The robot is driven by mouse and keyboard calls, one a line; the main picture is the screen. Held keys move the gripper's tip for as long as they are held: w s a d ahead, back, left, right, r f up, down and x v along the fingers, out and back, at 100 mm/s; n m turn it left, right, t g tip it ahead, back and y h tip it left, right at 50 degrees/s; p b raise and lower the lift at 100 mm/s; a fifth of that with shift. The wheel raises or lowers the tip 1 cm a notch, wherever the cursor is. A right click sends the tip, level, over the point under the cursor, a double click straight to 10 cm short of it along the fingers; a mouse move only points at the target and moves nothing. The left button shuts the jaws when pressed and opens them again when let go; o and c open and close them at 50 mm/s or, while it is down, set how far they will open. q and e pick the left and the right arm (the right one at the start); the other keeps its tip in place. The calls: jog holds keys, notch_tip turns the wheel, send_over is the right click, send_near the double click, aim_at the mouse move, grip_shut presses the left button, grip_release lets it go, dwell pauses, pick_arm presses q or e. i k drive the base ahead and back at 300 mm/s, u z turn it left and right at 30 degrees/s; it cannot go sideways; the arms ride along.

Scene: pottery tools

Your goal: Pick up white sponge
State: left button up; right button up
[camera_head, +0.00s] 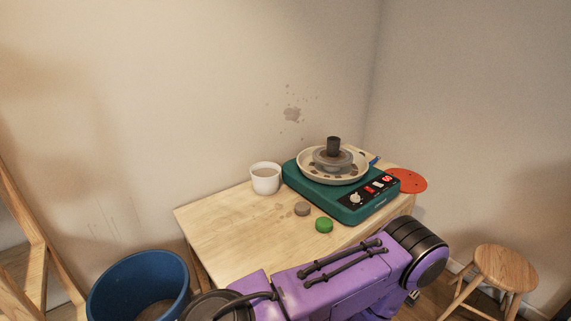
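I cannot make out a clearly white sponge in the head view. A small round grey-brown piece (302,209) lies on the wooden table (230,230), left of a small round green piece (324,225). Either may be a sponge; I cannot tell. One of my purple arms crosses the bottom of the view and covers the table's front part. Neither gripper can be made out, and what they hold does not show.
A teal pottery wheel (352,211) with a cream splash pan (361,176) stands at the table's right. A white cup (265,181) stands left of it. A red disc (410,182) is at the right edge. A blue bin (108,293) and wooden stool (506,268) flank the table.

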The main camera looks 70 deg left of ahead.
aim_at(302, 209)
jog(key=u, duration=1.3)
